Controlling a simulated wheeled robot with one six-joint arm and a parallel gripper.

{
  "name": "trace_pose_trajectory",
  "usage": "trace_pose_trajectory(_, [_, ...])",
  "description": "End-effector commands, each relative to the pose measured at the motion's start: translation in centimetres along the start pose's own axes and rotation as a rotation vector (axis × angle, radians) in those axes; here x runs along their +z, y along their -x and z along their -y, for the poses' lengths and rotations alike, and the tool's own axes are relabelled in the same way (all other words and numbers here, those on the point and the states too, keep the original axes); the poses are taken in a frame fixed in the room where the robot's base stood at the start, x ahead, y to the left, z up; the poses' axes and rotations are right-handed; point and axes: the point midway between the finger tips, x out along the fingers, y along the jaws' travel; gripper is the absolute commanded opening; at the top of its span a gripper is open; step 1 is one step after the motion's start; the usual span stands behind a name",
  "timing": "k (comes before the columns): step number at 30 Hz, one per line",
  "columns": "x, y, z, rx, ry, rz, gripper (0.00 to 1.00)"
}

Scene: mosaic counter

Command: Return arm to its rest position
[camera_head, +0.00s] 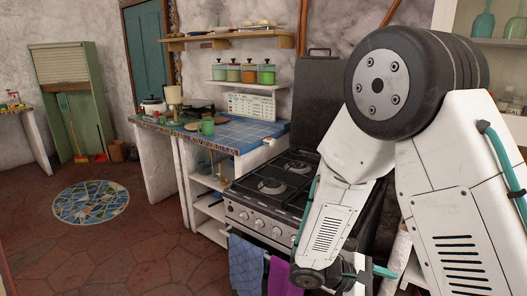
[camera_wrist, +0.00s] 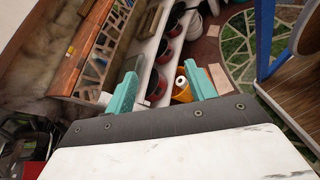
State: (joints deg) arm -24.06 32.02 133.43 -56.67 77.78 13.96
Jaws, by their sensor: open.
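My arm (camera_head: 440,180) fills the right side of the head view, folded with its large black joint at the top and its forearm hanging down in front of the stove. My gripper (camera_wrist: 163,80) shows in the wrist view as two teal fingers set well apart. It is open, and nothing is held between the fingers.
The stove (camera_head: 272,185) stands close behind my forearm, with a blue towel (camera_head: 246,264) and a purple towel (camera_head: 284,277) on its front. A blue-tiled counter (camera_head: 240,133) adjoins it. Open floor with a round mosaic (camera_head: 91,202) lies at the left.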

Motion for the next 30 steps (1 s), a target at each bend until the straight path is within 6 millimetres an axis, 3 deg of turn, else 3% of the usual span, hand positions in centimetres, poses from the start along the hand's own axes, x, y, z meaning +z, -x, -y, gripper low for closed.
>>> trace_pose_trajectory(3, [4.2, 0.5, 1.0, -0.190, -0.094, -0.050, 0.55])
trace_pose_trajectory(9, [9.6, 2.0, 3.2, -0.475, -0.241, -0.169, 0.55])
trace_pose_trajectory(21, [17.8, 6.3, 6.2, -0.899, -0.571, -0.514, 0.55])
trace_pose_trajectory(30, [23.2, 8.1, 6.9, -1.022, -0.830, -0.751, 0.55])
